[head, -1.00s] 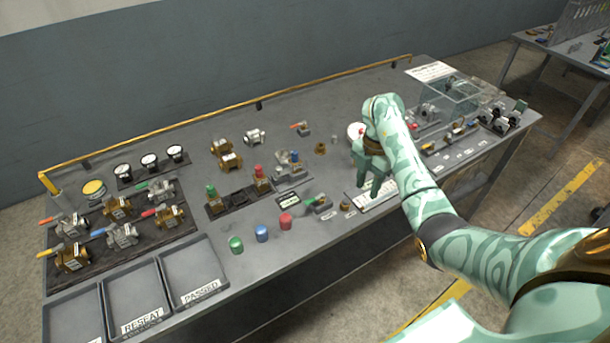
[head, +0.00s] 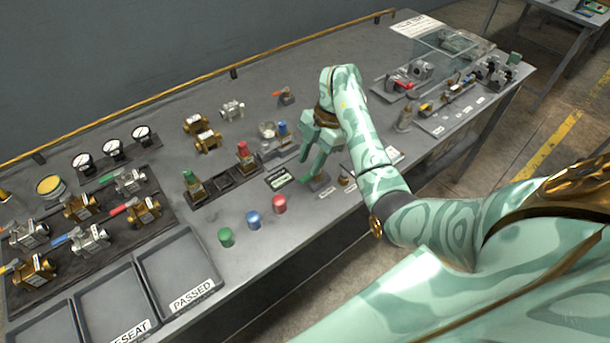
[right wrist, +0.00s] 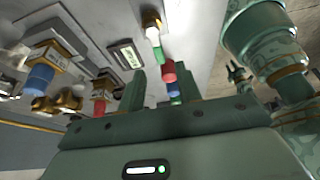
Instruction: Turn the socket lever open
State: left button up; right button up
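My right gripper's two fingers (right wrist: 162,92) stand apart with nothing held, close to the lever. I cannot tell whether a finger touches it. My left gripper is not in view.
Red (head: 279,204), blue (head: 253,219) and green (head: 226,237) caps stand in a row left of the socket. A small display (head: 280,177) and a dark valve stand (head: 221,184) lie behind them. Trays (head: 178,272) fill the front left.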

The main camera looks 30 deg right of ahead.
aim_at(304, 178)
jog(key=x, duration=0.3)
jog(key=shift+b, duration=0.4)
jog(key=shift+a+f, duration=0.1)
jog(key=shift+f, duration=0.2)
jog(key=shift+c, duration=0.3)
